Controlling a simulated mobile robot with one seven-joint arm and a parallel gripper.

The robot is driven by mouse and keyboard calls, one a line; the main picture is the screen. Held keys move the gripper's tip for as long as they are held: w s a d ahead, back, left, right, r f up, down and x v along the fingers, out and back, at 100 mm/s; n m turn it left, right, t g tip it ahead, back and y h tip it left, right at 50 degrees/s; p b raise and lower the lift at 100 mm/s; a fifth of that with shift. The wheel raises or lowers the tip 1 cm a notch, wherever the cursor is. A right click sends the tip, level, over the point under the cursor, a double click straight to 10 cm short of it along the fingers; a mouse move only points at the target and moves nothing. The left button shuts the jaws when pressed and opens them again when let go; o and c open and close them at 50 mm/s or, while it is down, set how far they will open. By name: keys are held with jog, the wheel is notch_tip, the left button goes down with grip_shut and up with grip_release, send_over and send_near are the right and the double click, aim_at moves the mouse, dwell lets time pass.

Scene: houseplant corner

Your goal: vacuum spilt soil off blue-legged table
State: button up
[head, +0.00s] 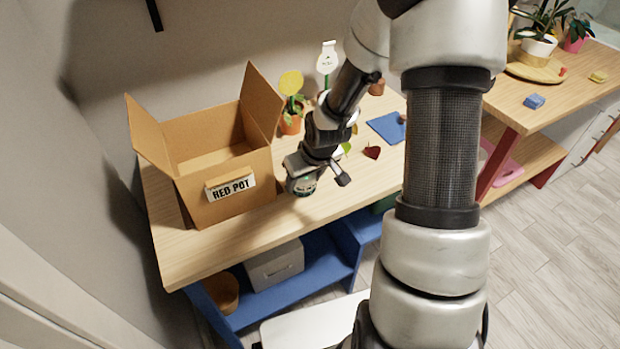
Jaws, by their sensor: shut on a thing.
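The blue-legged table (232,244) has a light wooden top and a blue frame with a blue lower shelf. My gripper (311,176) is low over the middle of the table, right of the cardboard box. It is shut on a small rounded dark green and pale thing (304,188), close to or on the tabletop. My gripper hides much of this thing, and I cannot tell for sure that it is a vacuum. I make out no spilt soil on the visible top. My arm hides part of the table's right side.
An open cardboard box (222,207) labelled "RED POT" stands at the left. Behind my gripper are a potted plant with a yellow round tag (291,82), a blue mat (388,127) and a dark red leaf (372,152). A red-legged table (510,105) stands at right. The front tabletop strip is clear.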

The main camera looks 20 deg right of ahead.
aim_at(330, 173)
jog(key=shift+s+a+f+b, duration=0.15)
jog(key=shift+a+b, duration=0.1)
jog(key=shift+a, duration=0.4)
jog(key=shift+s+a+r+b, duration=0.15)
jog(key=shift+a+b, duration=0.1)
jog(key=shift+a, duration=0.4)
jog(key=shift+w+a+r, duration=0.15)
jog(key=shift+w+r, duration=0.05)
jog(key=shift+w, duration=0.55)
jog(key=shift+w+d+r+p, duration=0.1)
jog(key=shift+w+d+p, duration=0.25)
jog(key=shift+d, duration=0.2)
jog(key=shift+w+d+p, duration=0.25)
jog(key=shift+d+p, duration=0.2)
jog(key=shift+d, duration=0.05)
jog(key=shift+w+d+p, duration=0.15)
jog(key=shift+d+p, duration=0.5)
jog(key=shift+d, duration=1.1)
jog(key=shift+w+d+f+p, duration=0.15)
jog(key=shift+d+p, duration=0.15)
jog(key=shift+d, duration=0.7)
jog(key=shift+w+d+f+p, duration=0.1)
jog(key=shift+w+d+p, duration=0.2)
jog(key=shift+d, duration=0.65)
jog(key=shift+w+d+f+p, duration=0.1)
jog(key=shift+d+p, duration=0.25)
jog(key=shift+d, duration=0.65)
jog(key=shift+r+p, duration=2.35)
jog(key=shift+r, duration=0.7)
